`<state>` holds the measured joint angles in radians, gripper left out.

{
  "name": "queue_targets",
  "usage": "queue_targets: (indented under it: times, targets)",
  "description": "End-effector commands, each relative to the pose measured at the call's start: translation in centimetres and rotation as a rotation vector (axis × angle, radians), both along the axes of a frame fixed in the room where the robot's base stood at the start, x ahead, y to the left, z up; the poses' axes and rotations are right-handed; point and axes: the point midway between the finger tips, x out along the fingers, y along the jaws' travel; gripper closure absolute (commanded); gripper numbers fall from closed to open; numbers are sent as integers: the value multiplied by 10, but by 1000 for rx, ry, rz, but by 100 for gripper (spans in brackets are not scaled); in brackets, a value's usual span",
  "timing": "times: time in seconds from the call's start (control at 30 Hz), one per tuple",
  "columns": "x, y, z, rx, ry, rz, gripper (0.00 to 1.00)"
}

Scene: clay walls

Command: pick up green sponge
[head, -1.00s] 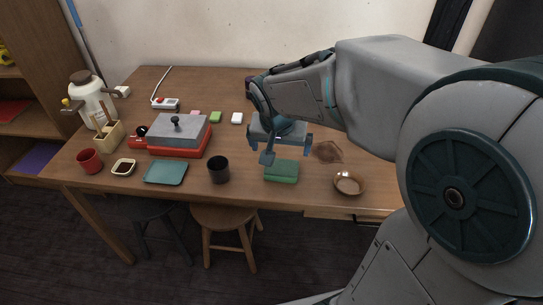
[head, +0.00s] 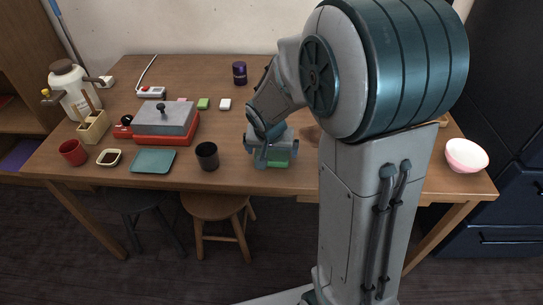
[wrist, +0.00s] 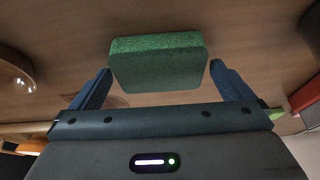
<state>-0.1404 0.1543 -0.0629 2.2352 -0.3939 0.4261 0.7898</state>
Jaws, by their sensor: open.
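The green sponge (head: 279,161) is a thick green block on the wooden table near its front edge, partly hidden by my gripper in the head view. My gripper (head: 271,150) is open over it. In the wrist view the sponge (wrist: 158,62) shows between and just beyond the two blue fingers of my gripper (wrist: 161,76), with a gap on each side. Nothing is held.
A black cup (head: 207,156) and a teal tray (head: 153,161) stand to the left, with a red grill (head: 166,124) behind them. A small green block (head: 203,104) lies farther back. A pink-white bowl (head: 466,155) is at the right.

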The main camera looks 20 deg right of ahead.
Motion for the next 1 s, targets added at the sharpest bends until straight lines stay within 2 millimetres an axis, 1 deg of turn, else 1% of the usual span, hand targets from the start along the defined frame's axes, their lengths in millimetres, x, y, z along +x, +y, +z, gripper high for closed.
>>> queue_targets:
  times: [0.03, 0.1, 0.3, 0.33, 0.43, 0.47, 0.8, 0.87, 1.0]
  targets:
    - [1, -1, -6, 0, 2, 0, 0]
    - [3, -1, -8, 0, 0, 0, 0]
    - [3, -2, -8, 0, -1, 0, 0]
    - [3, -2, -8, 0, -1, 0, 3]
    - [3, -2, -8, 0, -1, 0, 31]
    - [3, -2, -8, 0, -1, 0, 36]
    - [3, -2, -6, 0, -1, -1, 36]
    - [3, -2, -2, 0, -1, -1, 36]
    - [4, -2, 12, -1, -3, -1, 36]
